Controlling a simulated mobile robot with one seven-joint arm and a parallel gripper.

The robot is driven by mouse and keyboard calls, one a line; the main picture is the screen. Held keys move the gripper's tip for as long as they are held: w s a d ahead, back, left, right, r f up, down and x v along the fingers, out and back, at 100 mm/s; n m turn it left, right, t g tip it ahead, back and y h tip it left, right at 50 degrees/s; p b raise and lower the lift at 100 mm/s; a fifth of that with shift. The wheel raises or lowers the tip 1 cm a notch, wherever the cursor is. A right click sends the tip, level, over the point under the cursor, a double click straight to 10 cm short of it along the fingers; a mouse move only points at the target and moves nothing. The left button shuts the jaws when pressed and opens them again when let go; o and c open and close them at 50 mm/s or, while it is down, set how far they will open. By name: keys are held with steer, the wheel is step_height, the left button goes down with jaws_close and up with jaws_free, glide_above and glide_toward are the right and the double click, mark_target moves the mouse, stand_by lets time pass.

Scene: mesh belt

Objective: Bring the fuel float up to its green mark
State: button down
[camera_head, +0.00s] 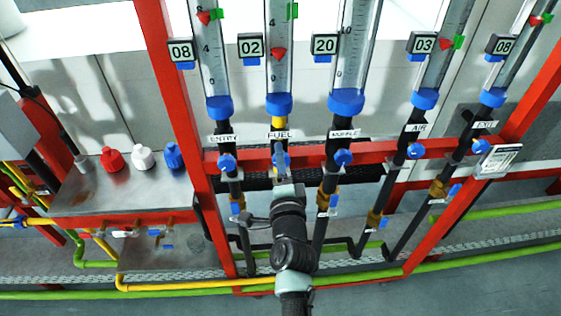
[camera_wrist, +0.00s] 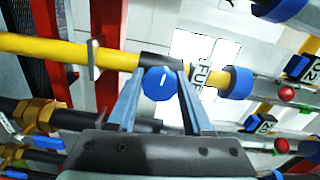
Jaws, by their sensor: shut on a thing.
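The fuel tube (camera_head: 278,83) is the second from the left, with a FUEL label (camera_head: 279,134) under it and a display (camera_head: 251,46) reading 02. Its red float (camera_head: 278,54) sits below the green mark (camera_head: 292,11). The float also shows at the right of the wrist view (camera_wrist: 286,94). My gripper (camera_head: 281,158) is at the fuel valve below the tube and hides most of that valve. In the wrist view my gripper (camera_wrist: 160,76) has its fingers on both sides of the round blue fuel knob (camera_wrist: 159,83), shut on it. A white line marks the knob's face.
Neighbouring tubes have their own blue knobs, such as the entry knob (camera_head: 227,162) and the knob to the right (camera_head: 343,157). A red frame bar (camera_head: 380,150) runs behind them. A metal bench (camera_head: 125,190) with red, white and blue bottles stands at left.

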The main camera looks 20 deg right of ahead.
steer(key=n, duration=0.2)
steer(key=n+b, duration=0.1)
steer(key=n, duration=0.1)
steer(key=shift+f+n+b, duration=0.2)
steer(key=shift+n+b, duration=0.1)
steer(key=n+b, duration=0.2)
steer(key=n, duration=0.2)
steer(key=shift+n, duration=0.4)
steer(key=shift+b, duration=0.35)
steer(key=shift+c, duration=1.5)
jaws_free()
steer(key=shift+r, duration=0.1)
steer(key=b+v, duration=0.1)
steer(key=v, duration=1.2)
steer(key=shift+b, duration=0.35)
